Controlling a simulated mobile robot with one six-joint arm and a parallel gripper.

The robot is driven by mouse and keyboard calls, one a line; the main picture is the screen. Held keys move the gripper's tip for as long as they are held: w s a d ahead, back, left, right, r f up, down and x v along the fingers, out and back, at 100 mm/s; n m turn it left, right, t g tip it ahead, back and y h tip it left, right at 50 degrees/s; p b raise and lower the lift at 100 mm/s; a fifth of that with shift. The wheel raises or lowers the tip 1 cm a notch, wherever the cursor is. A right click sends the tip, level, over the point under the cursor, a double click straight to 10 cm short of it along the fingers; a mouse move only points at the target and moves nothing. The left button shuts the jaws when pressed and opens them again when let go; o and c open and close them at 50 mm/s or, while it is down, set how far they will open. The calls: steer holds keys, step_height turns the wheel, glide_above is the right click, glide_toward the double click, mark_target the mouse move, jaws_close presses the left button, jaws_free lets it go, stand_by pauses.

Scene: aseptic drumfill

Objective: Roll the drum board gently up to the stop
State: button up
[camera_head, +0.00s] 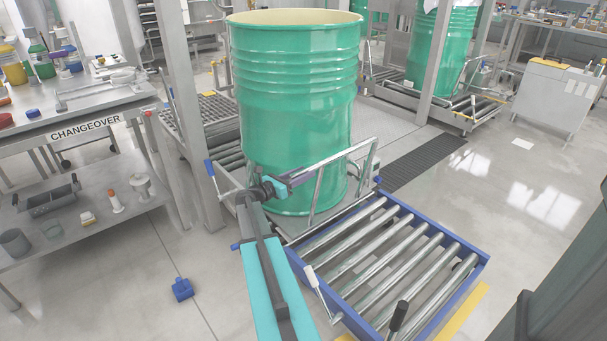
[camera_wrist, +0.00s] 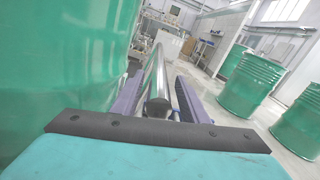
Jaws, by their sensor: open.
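A large green open-topped drum (camera_head: 295,95) stands upright on its board at the far end of the roller track (camera_head: 375,255). The board (camera_head: 318,222) shows only as a grey edge under the drum. A silver rail (camera_head: 340,155) on uprights runs along the drum's near side. My gripper (camera_head: 298,171) is at the left end of this rail. In the wrist view my gripper's purple fingers (camera_wrist: 160,95) are open on either side of the silver rail (camera_wrist: 154,75), and the green drum wall (camera_wrist: 60,60) is close on the left. I cannot pick out the stop.
The near rollers are empty inside a blue frame (camera_head: 465,262). A white lever (camera_head: 318,285) and a black-gripped lever (camera_head: 398,316) stand by the track. A grey post (camera_head: 183,90) and the CHANGEOVER bench (camera_head: 85,125) are left. Open floor (camera_head: 525,195) lies right.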

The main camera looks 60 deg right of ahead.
jaws_close()
steer(key=shift+s+d, duration=0.1)
steer(key=shift+d, duration=0.25)
steer(key=shift+a, duration=0.3)
steer(key=shift+w, duration=0.2)
steer(key=shift+w, duration=0.15)
